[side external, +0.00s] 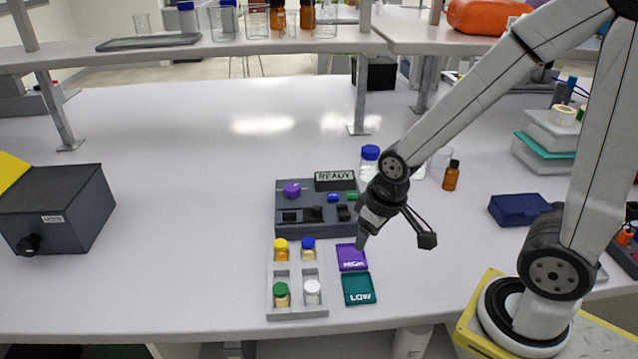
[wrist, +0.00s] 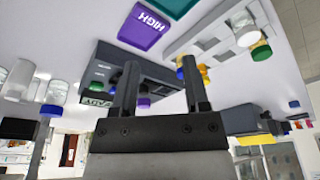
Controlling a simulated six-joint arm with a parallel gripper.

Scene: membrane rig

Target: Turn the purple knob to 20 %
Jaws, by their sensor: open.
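The purple knob (side external: 292,189) sits at the back left of the dark rig (side external: 322,226). A small purple part that looks like the knob also shows in the wrist view (wrist: 143,103), between my fingers and farther off. Its pointer and any scale are too small to read. The rig's display (side external: 334,181) reads READY. My gripper (side external: 362,240) is right of the rig's front right corner, above the table near the purple HIGH pad (side external: 352,257). In the wrist view its two fingers (wrist: 160,65) stand apart with nothing between them. It is clear of the knob.
The rig also carries a blue button (side external: 333,198), a green button (side external: 351,197) and black controls. A grey rack (side external: 297,315) with several capped vials stands in front, beside the teal LOW pad (side external: 359,289). Bottles stand behind the rig. The table's left middle is clear.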

